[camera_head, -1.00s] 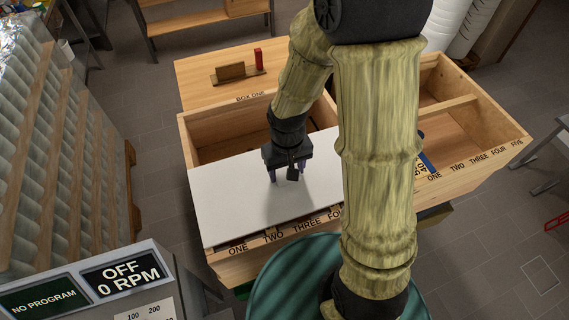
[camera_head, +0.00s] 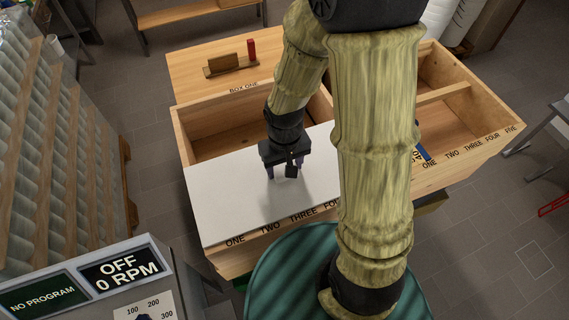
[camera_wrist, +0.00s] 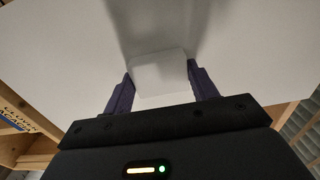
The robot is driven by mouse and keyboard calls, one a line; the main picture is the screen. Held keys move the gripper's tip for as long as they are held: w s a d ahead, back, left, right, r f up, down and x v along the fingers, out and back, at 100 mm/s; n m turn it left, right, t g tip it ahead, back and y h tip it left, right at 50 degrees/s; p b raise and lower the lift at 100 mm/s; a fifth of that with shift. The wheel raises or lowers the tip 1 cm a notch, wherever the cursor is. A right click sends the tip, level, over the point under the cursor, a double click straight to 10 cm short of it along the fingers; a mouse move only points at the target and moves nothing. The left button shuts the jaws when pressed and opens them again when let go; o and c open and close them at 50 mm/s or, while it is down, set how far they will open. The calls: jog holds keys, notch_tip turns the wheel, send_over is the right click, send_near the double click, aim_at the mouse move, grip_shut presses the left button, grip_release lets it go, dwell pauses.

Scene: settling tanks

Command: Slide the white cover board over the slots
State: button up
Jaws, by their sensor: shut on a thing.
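The white cover board (camera_head: 225,200) lies flat across the front part of the left wooden box (camera_head: 181,135). Its front edge lies along the front rim lettered ONE, TWO, THREE, FOUR, and no slots show there. My gripper (camera_head: 281,174) stands over the board and is shut on a small white handle block on it. In the wrist view the two purple fingers (camera_wrist: 160,88) flank this white handle (camera_wrist: 160,74), with the board filling the background. My arm hides the right end of the board.
The back of the left box is open and looks empty. A second open wooden box (camera_head: 500,117) stands to the right, also lettered ONE to FIVE. A wooden block and a red piece (camera_head: 251,48) stand on the top behind. A display panel (camera_head: 122,269) reads OFF, 0 RPM.

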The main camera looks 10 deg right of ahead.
jog(key=o, duration=1.3)
jog(key=shift+r, duration=0.15)
notch_tip(320, 180, up, 17)
jog(key=shift+b, duration=0.45)
jog(key=s+d+f+m+t, duration=0.1)
jog(key=d+f+m+t, duration=0.1)
jog(key=d+f, duration=0.5)
notch_tip(320, 180, down, 3)
jog(key=shift+s+d+r+t, duration=0.1)
jog(key=shift+s+d+t, duration=0.1)
jog(key=shift+s+t, duration=0.1)
